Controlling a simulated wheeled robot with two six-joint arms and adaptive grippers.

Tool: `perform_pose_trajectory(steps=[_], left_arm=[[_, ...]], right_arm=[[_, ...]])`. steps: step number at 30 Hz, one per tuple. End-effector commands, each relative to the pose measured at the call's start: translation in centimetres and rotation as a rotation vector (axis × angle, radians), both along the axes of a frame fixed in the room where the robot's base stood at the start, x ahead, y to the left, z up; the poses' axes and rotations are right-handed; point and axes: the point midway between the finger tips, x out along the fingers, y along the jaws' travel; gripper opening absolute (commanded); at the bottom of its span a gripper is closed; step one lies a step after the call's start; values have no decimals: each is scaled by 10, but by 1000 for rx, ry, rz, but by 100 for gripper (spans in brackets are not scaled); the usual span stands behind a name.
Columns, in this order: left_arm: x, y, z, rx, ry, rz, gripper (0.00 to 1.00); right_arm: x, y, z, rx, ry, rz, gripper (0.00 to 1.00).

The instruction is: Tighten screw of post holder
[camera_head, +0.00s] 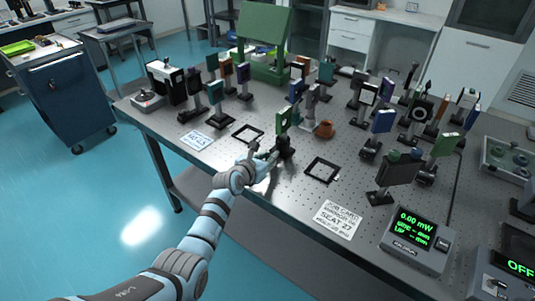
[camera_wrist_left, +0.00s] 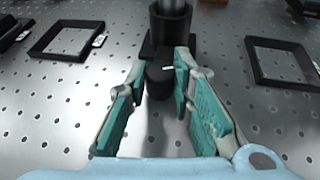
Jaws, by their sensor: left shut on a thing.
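The post holder (camera_head: 286,152) is a black base and tube carrying a green optic plate (camera_head: 283,121) near the front middle of the optical table. In the left wrist view the post holder (camera_wrist_left: 168,30) stands upright at the top centre, with a metal post in it. Its screw (camera_wrist_left: 159,84) is a dark rounded knob on the near side, with a small white mark beside it. My left gripper (camera_head: 272,156) is at the base of the holder. In the wrist view its teal-padded fingers (camera_wrist_left: 160,70) are on both sides of the knob, shut on it. My right gripper is not in view.
Two black square frames (camera_head: 247,134) (camera_head: 322,170) lie flat on either side of the holder. A job card (camera_head: 339,219) and a power meter (camera_head: 415,239) reading 0.00 mW are at the front right.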

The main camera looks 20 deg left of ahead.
Motion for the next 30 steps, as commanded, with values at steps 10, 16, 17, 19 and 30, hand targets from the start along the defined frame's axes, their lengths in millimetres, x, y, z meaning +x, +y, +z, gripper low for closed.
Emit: perform_pose_trajectory(steps=[10, 16, 17, 19, 30], left_arm=[[0, 0, 0, 2, 0, -1, 42], [-2, 1, 1, 1, -1, -2, 42], [-3, 1, 1, 2, -1, -2, 42], [-10, 3, 4, 2, -2, -2, 42], [-89, 20, 36, 4, 0, -1, 42]], right_arm=[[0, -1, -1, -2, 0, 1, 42], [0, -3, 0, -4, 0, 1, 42], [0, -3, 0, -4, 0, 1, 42], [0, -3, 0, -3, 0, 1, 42], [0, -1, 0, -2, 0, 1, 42]])
